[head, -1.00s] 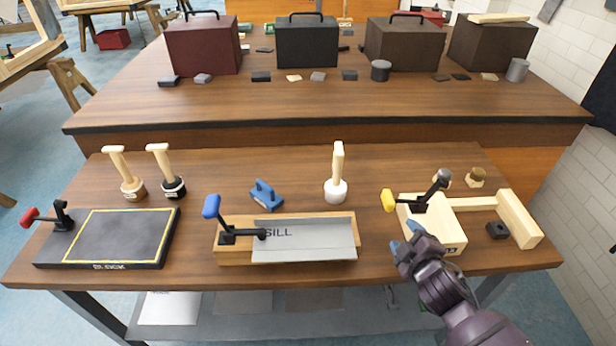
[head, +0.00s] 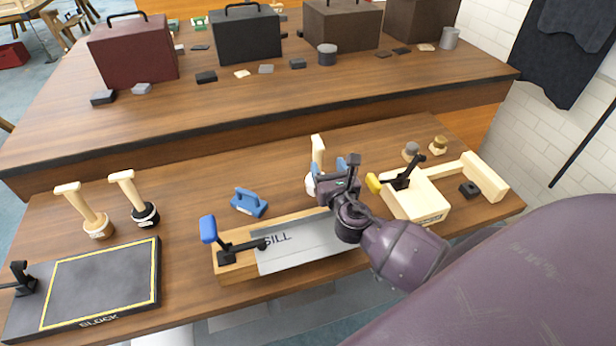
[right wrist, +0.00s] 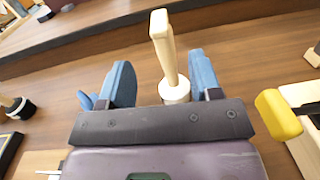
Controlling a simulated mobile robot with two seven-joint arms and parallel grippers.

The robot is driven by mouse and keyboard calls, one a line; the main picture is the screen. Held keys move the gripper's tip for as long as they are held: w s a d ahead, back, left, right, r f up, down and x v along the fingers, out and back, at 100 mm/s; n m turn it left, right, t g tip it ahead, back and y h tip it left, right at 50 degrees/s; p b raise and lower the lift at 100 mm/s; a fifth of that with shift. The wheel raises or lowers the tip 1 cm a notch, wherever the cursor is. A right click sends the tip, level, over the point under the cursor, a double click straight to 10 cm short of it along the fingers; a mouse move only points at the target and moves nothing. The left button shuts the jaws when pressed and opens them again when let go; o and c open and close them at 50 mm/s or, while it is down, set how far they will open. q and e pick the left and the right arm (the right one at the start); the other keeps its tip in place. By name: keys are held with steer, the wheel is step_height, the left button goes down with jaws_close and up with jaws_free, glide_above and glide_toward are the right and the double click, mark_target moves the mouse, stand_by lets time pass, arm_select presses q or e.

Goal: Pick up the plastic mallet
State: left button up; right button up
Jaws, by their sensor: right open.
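The plastic mallet (head: 318,150) stands upright on the workbench, white head down and pale wooden handle up. In the right wrist view its handle (right wrist: 164,48) rises between the two blue fingers, and part of its white head (right wrist: 175,92) shows below. My right gripper (head: 329,168) is open around the mallet, one finger on each side. Gaps show between the handle and both fingers in the wrist view. In the head view my gripper hides part of the mallet. My left gripper is not in view.
The SILL board (head: 300,250) with its blue-handled clamp (head: 209,230) lies just in front. A blue tool (head: 249,203) sits left of the mallet. A yellow-handled clamp (head: 373,183) on a wooden block (head: 418,205) is close on the right. Two other mallets (head: 95,222) (head: 142,210) stand further left.

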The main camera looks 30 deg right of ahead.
mark_target(317, 144)
steer(key=x, duration=0.5)
steer(key=shift+w+d, duration=0.1)
steer(key=shift+w, duration=0.2)
steer(key=shift+n, duration=0.3)
steer(key=x, duration=0.4)
steer(key=shift+w+d+f, duration=0.1)
steer(key=shift+w+f, duration=0.15)
steer(key=shift+f, duration=0.05)
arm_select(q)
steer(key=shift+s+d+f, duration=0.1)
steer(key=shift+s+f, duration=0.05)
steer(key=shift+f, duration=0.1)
arm_select(e)
steer(key=shift+w+d, duration=0.15)
steer(key=shift+w, duration=0.2)
steer(key=c, duration=0.8)
steer(key=shift+c, duration=1.1)
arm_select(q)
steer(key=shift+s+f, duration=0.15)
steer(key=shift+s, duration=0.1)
arm_select(e)
steer(key=shift+r, duration=0.15)
